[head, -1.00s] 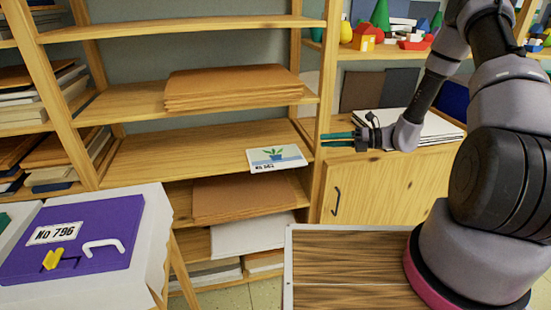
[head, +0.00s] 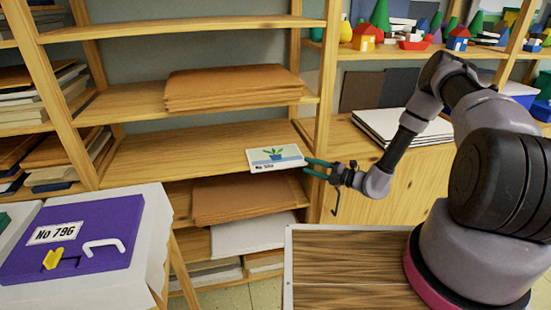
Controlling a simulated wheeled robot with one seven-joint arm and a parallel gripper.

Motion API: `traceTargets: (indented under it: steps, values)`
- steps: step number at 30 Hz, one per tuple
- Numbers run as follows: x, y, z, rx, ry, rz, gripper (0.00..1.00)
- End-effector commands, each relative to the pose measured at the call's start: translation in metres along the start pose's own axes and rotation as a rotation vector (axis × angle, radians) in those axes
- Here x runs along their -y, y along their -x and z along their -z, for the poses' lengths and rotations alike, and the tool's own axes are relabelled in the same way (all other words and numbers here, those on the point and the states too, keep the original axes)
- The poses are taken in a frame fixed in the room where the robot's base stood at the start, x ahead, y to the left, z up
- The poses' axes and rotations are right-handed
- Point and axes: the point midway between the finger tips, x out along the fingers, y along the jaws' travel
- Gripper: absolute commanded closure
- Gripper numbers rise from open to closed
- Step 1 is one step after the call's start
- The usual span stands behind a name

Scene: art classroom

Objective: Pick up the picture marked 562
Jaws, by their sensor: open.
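The picture (head: 276,157) is a small white card with a green plant in a blue pot and a number strip at its lower left. The number is too small to read surely. It lies on the middle shelf (head: 180,160) of the wooden rack, near the front edge at the right end. My gripper (head: 305,168) has green fingers and is open. Its fingertips are at the picture's right edge, one finger above the other in the view. I cannot tell whether they touch the picture.
The rack's right upright (head: 323,120) stands close to my gripper. Brown boards (head: 240,198) lie on the shelf below and more boards (head: 232,88) above. A purple case (head: 72,240) marked No 796 lies on a table at the left. A wooden tabletop (head: 350,265) is in front.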

Motion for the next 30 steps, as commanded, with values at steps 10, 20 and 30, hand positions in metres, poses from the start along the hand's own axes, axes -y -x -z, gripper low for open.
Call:
traceTargets:
  steps: [10, 20, 30]
  values:
    - [-0.001, -0.046, 0.004, -0.002, 0.001, -0.001, 0.53]
    - [-0.001, -0.048, 0.003, -0.001, 0.0, 0.0, 0.91]
    - [-0.001, -0.048, 0.003, -0.001, 0.001, 0.0, 1.0]
